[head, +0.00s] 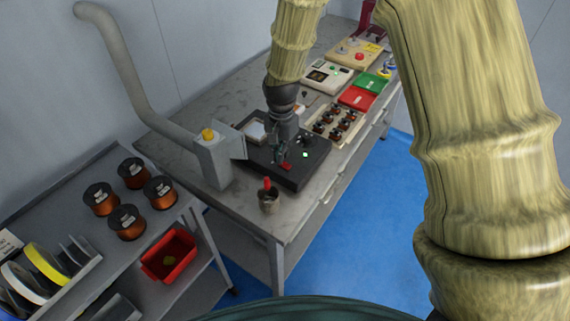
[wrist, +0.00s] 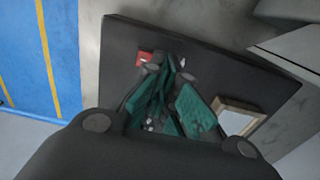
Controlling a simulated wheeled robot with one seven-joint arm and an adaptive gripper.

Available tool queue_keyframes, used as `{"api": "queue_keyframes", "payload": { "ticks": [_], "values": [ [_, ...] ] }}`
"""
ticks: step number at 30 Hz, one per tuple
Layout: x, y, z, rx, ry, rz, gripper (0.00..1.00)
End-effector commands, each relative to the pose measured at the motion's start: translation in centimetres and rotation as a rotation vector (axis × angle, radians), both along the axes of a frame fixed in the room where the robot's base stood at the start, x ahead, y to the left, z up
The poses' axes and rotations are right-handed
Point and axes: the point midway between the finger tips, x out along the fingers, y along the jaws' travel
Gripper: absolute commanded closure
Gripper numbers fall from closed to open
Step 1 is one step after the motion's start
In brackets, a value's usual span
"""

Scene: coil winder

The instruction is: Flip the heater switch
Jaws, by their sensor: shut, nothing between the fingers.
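The heater is a dark flat box (head: 314,172) on the grey bench; its dark top (wrist: 115,75) fills much of the wrist view. A red rocker-like switch (head: 287,167) sits near its front edge and shows in the wrist view (wrist: 144,58), partly hidden by my fingers. A small bright green light (head: 305,155) shows to the right of the switch. My gripper (head: 280,158) is shut and empty, pointing down just over the switch. Its teal fingertips (wrist: 170,64) are right beside the red part; I cannot tell whether they touch it.
A wood-framed square (wrist: 242,115) lies on the heater's far side. A grey duct box with a yellow knob (head: 208,134) stands to the left. A metal cup with a red-handled tool (head: 268,199) is in front. A tray of small coils (head: 336,124) is behind.

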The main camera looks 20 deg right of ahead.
Motion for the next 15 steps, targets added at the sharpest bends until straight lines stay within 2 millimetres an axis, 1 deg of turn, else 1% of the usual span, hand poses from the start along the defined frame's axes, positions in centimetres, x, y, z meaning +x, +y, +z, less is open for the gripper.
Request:
{"api": "queue_keyframes", "payload": {
  "ticks": [15],
  "values": [
    [0.01,0.00,-0.37,0.000,0.000,0.000,1.00]
  ]
}}
